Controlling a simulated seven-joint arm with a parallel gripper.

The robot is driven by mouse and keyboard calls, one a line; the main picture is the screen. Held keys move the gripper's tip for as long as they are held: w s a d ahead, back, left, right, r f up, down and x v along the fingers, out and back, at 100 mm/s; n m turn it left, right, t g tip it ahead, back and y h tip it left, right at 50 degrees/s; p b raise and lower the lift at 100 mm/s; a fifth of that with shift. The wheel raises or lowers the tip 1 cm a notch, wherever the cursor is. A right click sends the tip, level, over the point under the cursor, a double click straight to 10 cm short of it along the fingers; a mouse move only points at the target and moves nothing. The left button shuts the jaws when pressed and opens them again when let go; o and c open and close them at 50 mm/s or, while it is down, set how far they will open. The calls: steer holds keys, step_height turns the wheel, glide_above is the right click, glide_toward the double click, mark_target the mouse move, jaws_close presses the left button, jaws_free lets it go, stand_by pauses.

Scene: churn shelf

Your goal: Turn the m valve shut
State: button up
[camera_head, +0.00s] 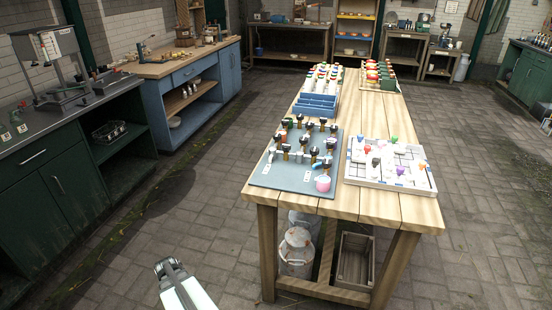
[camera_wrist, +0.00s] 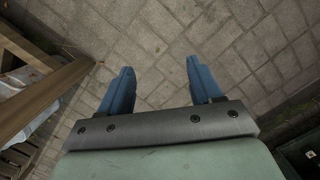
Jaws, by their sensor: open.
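A grey-blue board (camera_head: 290,177) lies on the near left part of the wooden table (camera_head: 400,210). Several small brass-coloured fittings with mostly black tops (camera_head: 305,141) stand on it, perhaps the valves. I cannot read any letters there, so I cannot tell which is the m valve or how it is turned. My gripper (camera_head: 169,265) is low over the floor, left of the table and well apart from the board. In the wrist view my gripper (camera_wrist: 160,72) has its two blue fingers spread, with only paving between them.
A white tray (camera_head: 372,180) with coloured pieces lies right of the board. A blue bin (camera_head: 316,105) is behind it. Milk cans (camera_head: 296,252) and a wooden crate (camera_head: 354,260) stand under the table. Dark green cabinets (camera_head: 60,187) line the left. The paved floor between is clear.

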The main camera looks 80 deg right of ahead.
steer(key=w+d+r+m+t+h, duration=0.1)
steer(key=d+r, duration=0.4)
steer(key=d, duration=0.4)
steer(key=w+d+r+m+t+h, duration=0.1)
steer(key=d+r, duration=0.4)
steer(key=d, duration=0.5)
step_height(320, 180, up, 43)
steer(key=n+g+h, duration=0.2)
steer(key=n+g, duration=0.2)
steer(key=n, duration=1.4)
glide_above(277, 135)
steer(key=w+a, duration=0.4)
steer(key=x, duration=1.4)
steer(key=shift+w, duration=0.15)
steer(key=shift+c, duration=0.4)
